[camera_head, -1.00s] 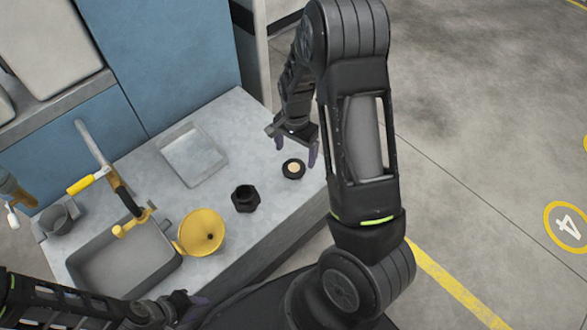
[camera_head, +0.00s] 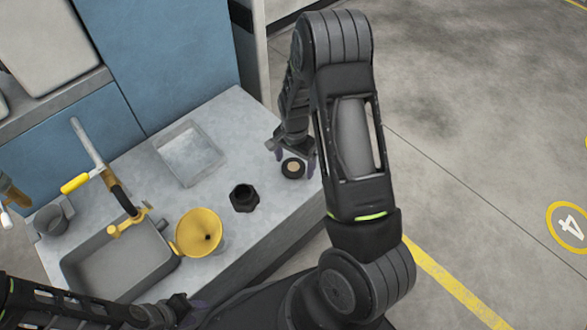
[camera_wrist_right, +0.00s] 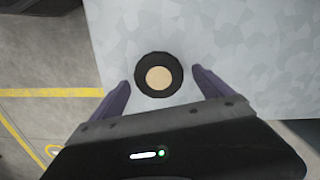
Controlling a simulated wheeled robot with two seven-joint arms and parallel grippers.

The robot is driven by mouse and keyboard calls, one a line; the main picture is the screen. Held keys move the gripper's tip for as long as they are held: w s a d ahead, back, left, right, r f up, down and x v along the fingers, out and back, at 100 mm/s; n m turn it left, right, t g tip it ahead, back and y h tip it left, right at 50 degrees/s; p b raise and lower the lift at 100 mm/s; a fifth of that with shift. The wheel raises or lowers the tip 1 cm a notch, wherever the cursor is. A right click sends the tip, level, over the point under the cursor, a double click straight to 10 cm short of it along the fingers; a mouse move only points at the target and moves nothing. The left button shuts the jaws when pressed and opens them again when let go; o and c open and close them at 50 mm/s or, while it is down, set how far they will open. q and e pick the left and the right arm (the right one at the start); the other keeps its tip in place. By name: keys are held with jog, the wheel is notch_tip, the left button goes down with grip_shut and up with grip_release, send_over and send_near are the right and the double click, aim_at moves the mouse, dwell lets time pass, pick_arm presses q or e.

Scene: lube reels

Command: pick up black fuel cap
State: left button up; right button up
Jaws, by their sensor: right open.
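The black fuel cap (camera_head: 293,168) is a small round black disc with a tan centre, lying on the grey counter near its right edge. In the right wrist view the cap (camera_wrist_right: 158,75) sits a little beyond the fingertips, about midway between them. My right gripper (camera_head: 296,158) is open and empty, pointing down around the cap; its two purple fingers (camera_wrist_right: 160,88) stand apart on either side. My left gripper (camera_head: 190,307) is low in the head view, at the counter's front; its jaws are too small and dark to read.
A black hex-based fitting (camera_head: 244,198) stands left of the cap. A yellow funnel (camera_head: 199,232), a sink (camera_head: 120,262) with a yellow-handled tap (camera_head: 100,165) and a shallow metal tray (camera_head: 190,153) are further left. The counter (camera_head: 250,130) is bare around the cap.

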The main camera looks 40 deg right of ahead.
dwell(0.5)
jog(key=c, duration=1.5)
